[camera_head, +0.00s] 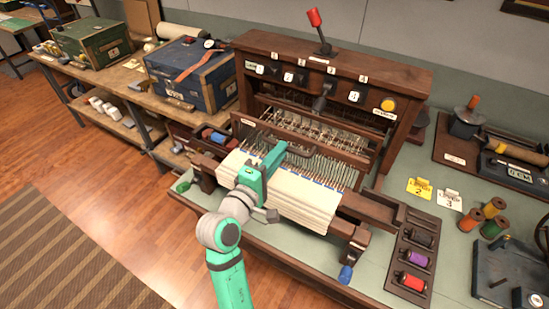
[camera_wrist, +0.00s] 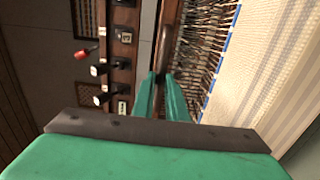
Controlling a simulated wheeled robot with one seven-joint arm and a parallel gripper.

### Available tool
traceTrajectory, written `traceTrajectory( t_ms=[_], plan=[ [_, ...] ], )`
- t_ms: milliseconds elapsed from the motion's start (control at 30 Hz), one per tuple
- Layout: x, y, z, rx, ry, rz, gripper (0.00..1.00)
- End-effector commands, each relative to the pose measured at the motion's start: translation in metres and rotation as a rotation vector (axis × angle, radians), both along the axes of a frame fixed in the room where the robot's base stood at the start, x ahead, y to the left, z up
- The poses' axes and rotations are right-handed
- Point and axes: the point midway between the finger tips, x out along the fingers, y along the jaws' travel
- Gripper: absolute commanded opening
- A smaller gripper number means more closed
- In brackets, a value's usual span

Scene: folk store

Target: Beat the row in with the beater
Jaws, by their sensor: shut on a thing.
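The dark wooden loom (camera_head: 330,68) stands on the table, with cream cloth (camera_head: 300,195) stretched over its front and a blue line along the cloth's edge. The beater (camera_head: 335,153) is the dark wooden bar across the warp, behind that edge. My gripper (camera_head: 281,150) reaches over the cloth and is shut on the beater's dark handle, which its fingers partly hide. In the wrist view my green fingers (camera_wrist: 160,82) close on the handle beside the wooden beater bar (camera_wrist: 172,30). Warp threads and metal wires show between the beater and the cloth.
Spools lie in a tray (camera_head: 400,272) at the right and a box (camera_head: 207,133) at the left. A blue chest (camera_head: 185,85) stands left. Yellow and white tags lie right.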

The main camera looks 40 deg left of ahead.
Motion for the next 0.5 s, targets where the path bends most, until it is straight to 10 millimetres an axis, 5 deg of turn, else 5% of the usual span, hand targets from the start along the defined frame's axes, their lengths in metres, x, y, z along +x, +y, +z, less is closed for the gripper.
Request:
traceTrajectory(
  t_ms=[500],
  plan=[
    [0.042, 0.014, -0.001, -0.001, 0.002, 0.007, 0.00]
  ],
)
